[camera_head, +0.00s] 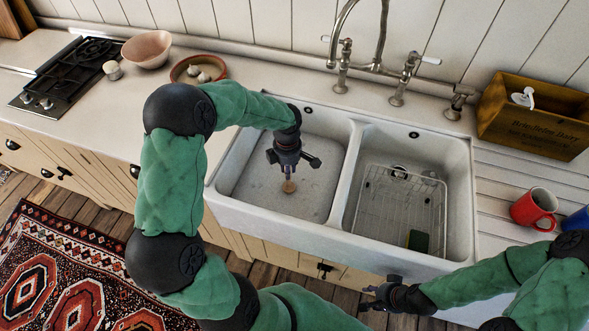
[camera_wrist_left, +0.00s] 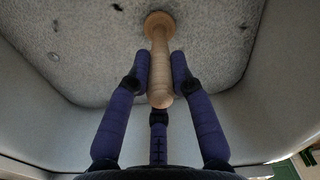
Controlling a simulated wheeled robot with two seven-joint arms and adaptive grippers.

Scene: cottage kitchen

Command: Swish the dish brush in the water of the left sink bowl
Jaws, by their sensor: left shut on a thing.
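The dish brush (camera_head: 289,186) is a pale wooden brush, held head down inside the left sink bowl (camera_head: 243,178). My left gripper (camera_head: 288,168) is shut on its handle. In the left wrist view the brush handle (camera_wrist_left: 159,65) runs between the fingers of my left gripper (camera_wrist_left: 160,75), with its round head (camera_wrist_left: 158,22) farthest away, over the speckled bowl bottom. I cannot tell whether the head touches the bottom. The water surface is hard to make out. My right gripper (camera_head: 369,298) is empty in front of the sink, its fingers apart.
The right sink bowl (camera_head: 455,215) holds a wire rack (camera_head: 390,205) and a green and dark sponge (camera_head: 418,240). The tap (camera_head: 380,45) stands behind the divider. A red mug (camera_head: 535,208) and a wooden box (camera_head: 530,120) are right. A terracotta dish (camera_head: 185,72) is left.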

